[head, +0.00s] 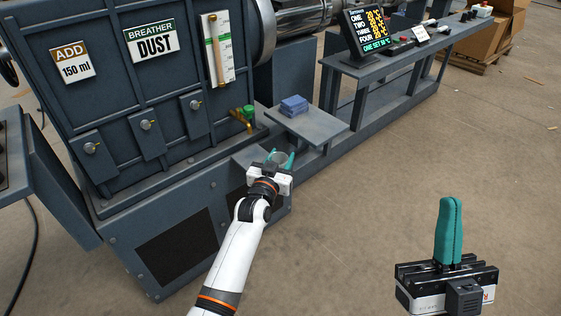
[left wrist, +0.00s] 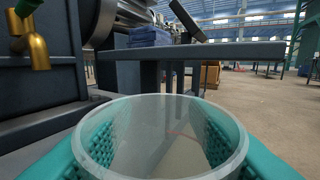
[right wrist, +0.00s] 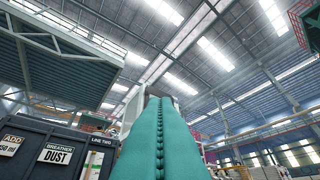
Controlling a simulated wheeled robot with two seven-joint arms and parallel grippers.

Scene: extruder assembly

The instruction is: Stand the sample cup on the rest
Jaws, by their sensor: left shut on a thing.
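The sample cup (left wrist: 160,140) is clear, round and upright between the teal fingers of my left gripper (head: 281,162). It looks empty. In the head view the cup (head: 280,157) shows just beyond the gripper, in front of the machine's lower right corner. A small grey ledge (head: 247,159) beside it, below the brass tap, may be the rest; I cannot tell for sure. Whether the cup touches anything below is hidden. My right gripper (head: 450,205) has its teal fingers pressed together and empty, upright over open floor; they also fill the right wrist view (right wrist: 160,140).
The brass tap with a green handle (head: 246,113) sticks out of the machine, left of the cup. A grey side table (head: 325,125) with folded blue cloths (head: 294,105) stands just beyond the cup. A bench with a display (head: 364,32) runs behind. The floor at right is clear.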

